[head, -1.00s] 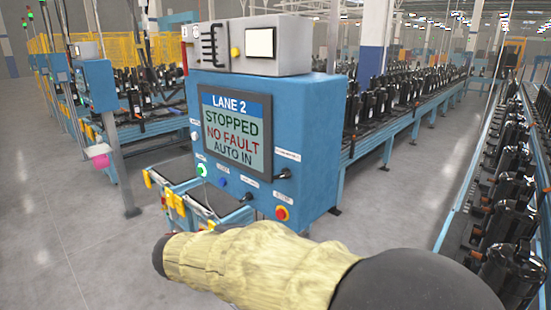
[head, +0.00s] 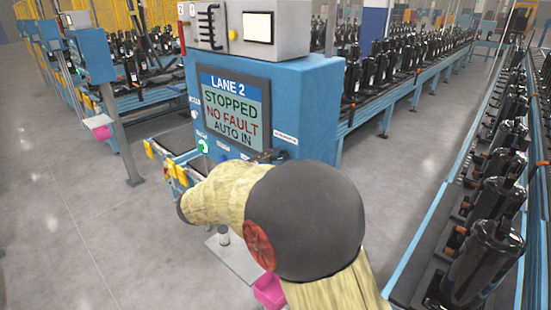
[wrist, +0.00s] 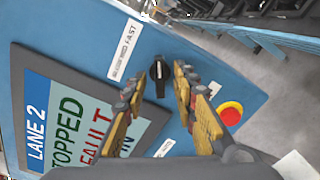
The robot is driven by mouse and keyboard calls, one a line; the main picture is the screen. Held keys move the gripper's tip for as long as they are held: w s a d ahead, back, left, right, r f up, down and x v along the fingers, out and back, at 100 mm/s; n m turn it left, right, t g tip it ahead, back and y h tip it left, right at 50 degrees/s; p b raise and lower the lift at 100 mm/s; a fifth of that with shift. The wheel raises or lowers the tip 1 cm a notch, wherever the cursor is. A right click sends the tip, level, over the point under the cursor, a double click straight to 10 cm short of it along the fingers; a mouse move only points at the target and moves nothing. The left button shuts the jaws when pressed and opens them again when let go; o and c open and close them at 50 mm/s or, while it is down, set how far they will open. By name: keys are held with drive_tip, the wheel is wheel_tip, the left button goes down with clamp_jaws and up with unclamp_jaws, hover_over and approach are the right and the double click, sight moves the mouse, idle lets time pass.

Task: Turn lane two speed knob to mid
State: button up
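In the wrist view the black speed knob (wrist: 158,74) stands on the blue Lane 2 panel (wrist: 190,40), beside a white label (wrist: 125,50) that ends in FAST. My gripper (wrist: 160,82) is open, with a worn yellow finger on each side of the knob. The knob shows in the gap near the fingertips; I cannot tell whether they touch it. In the head view my arm hides the gripper and the panel's lower right. The Lane 2 screen (head: 232,108) reads STOPPED, NO FAULT, AUTO IN.
A red emergency button (wrist: 231,114) on a yellow base sits right of my fingers in the wrist view. A lit green button (head: 203,146) is at the panel's left. A conveyor (head: 400,95) with black compressors runs behind, and another row (head: 480,260) stands at right.

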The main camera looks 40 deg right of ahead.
drive_tip(key=shift+d, duration=0.4)
drive_tip(key=shift+c, duration=0.4)
clamp_jaws()
